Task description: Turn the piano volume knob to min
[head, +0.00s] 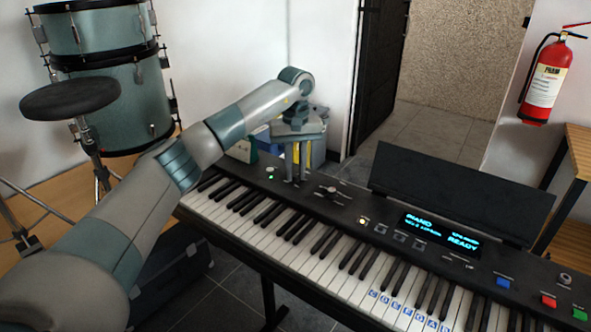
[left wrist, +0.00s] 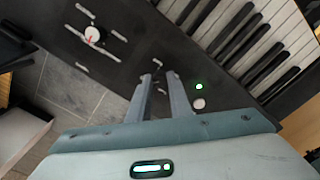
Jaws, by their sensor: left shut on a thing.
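The black electronic piano (head: 340,212) stretches across the head view, its control panel behind the white and black keys. My left gripper (head: 295,179) points down at the panel's left part, just right of a small green light. In the left wrist view my left gripper (left wrist: 160,77) has its two fingertips a small gap apart at the panel, shut on a small knob. That knob is mostly hidden between the fingertips, so its pointer cannot be read. A second, pale round knob with a red mark (left wrist: 93,35) stands apart from the fingers. My right gripper is not in view.
The music stand (head: 460,195) rises behind the panel, right of my gripper. The lit display (head: 441,232) and coloured buttons are farther right. Teal drums (head: 115,100) and a black stool (head: 70,97) stand at the left. A fire extinguisher (head: 546,82) hangs at the right.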

